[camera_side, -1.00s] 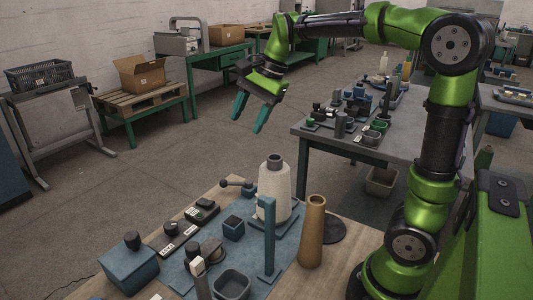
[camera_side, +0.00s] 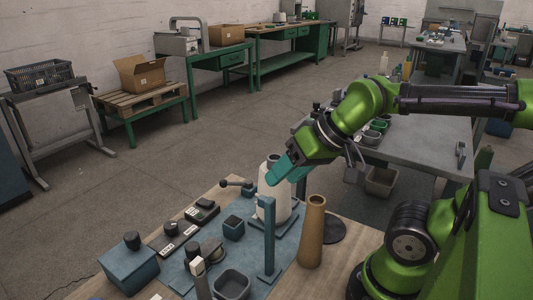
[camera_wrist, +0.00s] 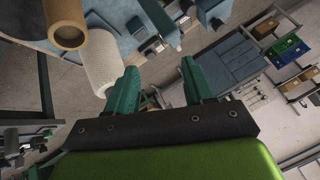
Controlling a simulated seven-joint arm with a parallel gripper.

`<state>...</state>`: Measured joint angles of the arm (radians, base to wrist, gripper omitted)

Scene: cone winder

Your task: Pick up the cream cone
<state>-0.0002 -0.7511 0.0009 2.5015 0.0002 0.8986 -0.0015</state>
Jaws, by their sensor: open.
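The cream cone (camera_side: 284,206) stands upright on a blue plate on the wooden table, with a dark tube end at its top. My gripper (camera_side: 283,174) is open, with teal fingers, and overlaps the upper part of the cone in the side view. In the wrist view the cream cone (camera_wrist: 103,62) lies to the left of the open fingers (camera_wrist: 159,72), not between them. No contact can be made out.
A brown cone (camera_side: 313,232) stands just right of the cream one. A blue post (camera_side: 269,238) rises in front of it. A lever with a dark knob (camera_side: 240,184), a small blue box (camera_side: 233,229) and a grey bin (camera_side: 231,285) are also close.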

